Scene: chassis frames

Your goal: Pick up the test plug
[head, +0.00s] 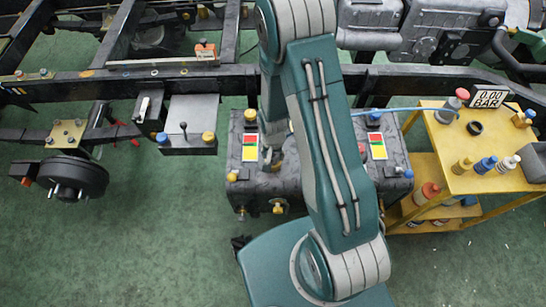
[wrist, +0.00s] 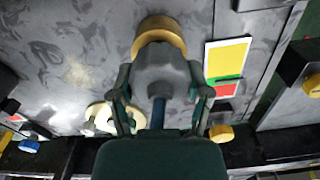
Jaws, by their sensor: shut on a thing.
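The test plug (wrist: 160,68) appears in the wrist view as a grey body with a brass-coloured ring at its far end and a blue part behind it. My gripper (wrist: 160,88) is shut on its grey body, one finger on each side. In the head view my gripper (head: 271,160) is low at the dark tank (head: 290,185), just right of a red, yellow and green label. My arm hides much of the tank there. I cannot tell whether the plug's far end touches the tank surface.
A yellow cart (head: 450,178) at right holds several capped plugs and a gauge display (head: 488,94) reading 0.00 BAR. A blue hose (head: 405,110) runs between the tank and cart. The chassis rail (head: 200,80) crosses behind the tank. Green floor at left front is clear.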

